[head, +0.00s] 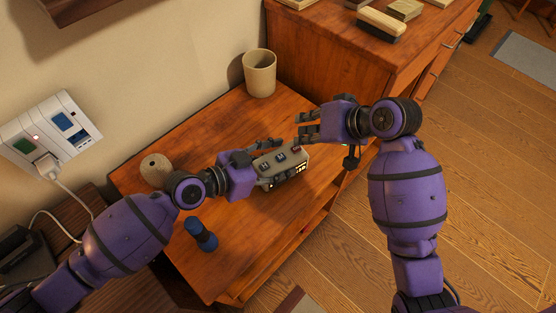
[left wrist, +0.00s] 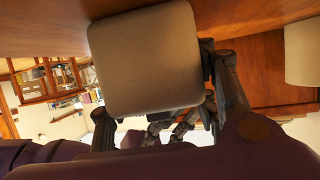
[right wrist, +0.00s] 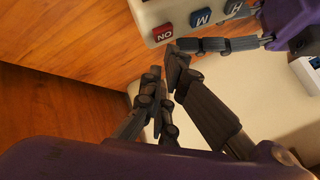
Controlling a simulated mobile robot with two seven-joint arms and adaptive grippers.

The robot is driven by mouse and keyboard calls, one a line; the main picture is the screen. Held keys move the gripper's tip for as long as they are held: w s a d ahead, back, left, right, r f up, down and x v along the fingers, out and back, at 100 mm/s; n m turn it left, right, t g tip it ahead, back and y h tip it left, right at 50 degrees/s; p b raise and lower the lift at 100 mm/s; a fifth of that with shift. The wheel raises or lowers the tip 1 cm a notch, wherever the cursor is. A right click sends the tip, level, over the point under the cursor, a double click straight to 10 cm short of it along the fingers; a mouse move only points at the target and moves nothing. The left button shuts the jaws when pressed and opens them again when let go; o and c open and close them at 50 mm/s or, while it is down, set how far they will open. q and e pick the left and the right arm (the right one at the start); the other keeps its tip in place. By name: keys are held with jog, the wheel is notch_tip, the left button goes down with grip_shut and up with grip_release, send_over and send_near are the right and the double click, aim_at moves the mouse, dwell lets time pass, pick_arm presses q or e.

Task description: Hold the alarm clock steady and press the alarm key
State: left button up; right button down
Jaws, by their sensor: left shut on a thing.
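The alarm clock (head: 290,178) is a beige-grey box on the small wooden table, with a lit display on its front. A red key (head: 296,149) and two blue keys sit on its top. In the right wrist view the red key (right wrist: 163,32) reads "ON" and the blue ones (right wrist: 200,17) read "M" and "H". My left gripper (head: 268,160) is shut on the clock, with fingers along its sides; the clock's end (left wrist: 145,60) fills the left wrist view. My right gripper (right wrist: 168,68) is shut and empty, its fingertips close to the red-key end, apart from the key.
A beige cup (head: 259,75) stands at the back of the table (head: 215,130). A round woven ball (head: 155,168) and a dark blue object (head: 201,234) lie to the left. A higher wooden cabinet (head: 330,50) holding brushes stands behind.

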jog(key=shift+f, duration=0.15)
dwell(0.4)
jog(key=shift+f, duration=0.3)
jog(key=shift+f, duration=0.25)
dwell(0.5)
jog(key=shift+r, duration=0.75)
notch_tip(320, 180, up, 6)
dwell(0.5)
